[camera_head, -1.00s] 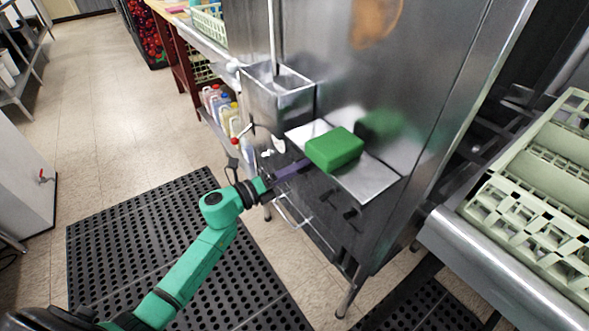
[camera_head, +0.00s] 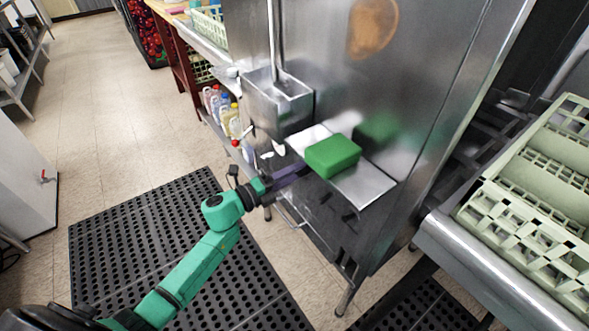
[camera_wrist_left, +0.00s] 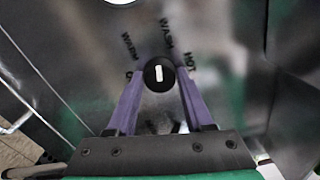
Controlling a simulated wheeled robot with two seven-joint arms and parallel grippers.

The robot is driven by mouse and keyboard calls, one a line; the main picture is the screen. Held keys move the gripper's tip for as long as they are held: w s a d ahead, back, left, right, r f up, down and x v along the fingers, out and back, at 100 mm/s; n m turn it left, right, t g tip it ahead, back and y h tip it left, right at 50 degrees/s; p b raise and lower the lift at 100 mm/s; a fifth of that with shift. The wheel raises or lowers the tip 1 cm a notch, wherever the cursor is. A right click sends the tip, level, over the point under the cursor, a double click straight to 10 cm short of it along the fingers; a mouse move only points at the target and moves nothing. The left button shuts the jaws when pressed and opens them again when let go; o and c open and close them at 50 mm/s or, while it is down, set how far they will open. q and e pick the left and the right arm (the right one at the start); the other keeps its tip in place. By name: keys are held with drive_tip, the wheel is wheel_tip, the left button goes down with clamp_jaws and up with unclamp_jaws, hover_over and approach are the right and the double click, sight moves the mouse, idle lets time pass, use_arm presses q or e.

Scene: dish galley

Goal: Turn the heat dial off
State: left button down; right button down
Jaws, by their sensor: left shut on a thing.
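The heat dial (camera_wrist_left: 159,73) is a round black knob with a white pointer mark, seen in the left wrist view on a dark metal panel. Lettering around it reads WARM, WASH and HOT; another label at lower left is mostly hidden by a finger. The white mark stands nearly upright, toward WASH. My left gripper (camera_wrist_left: 160,85) has its two purple fingers on either side of the dial, shut on it. In the head view my left gripper (camera_head: 302,168) reaches under the small metal shelf, and the dial is hidden there. My right gripper is not in view.
A green block (camera_head: 332,156) sits on the metal shelf (camera_head: 368,188) just above my left gripper. A metal bin (camera_head: 278,105) hangs at its left. Bottles (camera_head: 222,108) stand on a low shelf behind. A green dish rack (camera_head: 530,210) is at right.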

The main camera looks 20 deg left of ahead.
use_arm(q)
drive_tip(key=shift+n+p, duration=4.8)
drive_tip(key=shift+n, duration=5.5)
drive_tip(key=shift+c, duration=1.4)
unclamp_jaws()
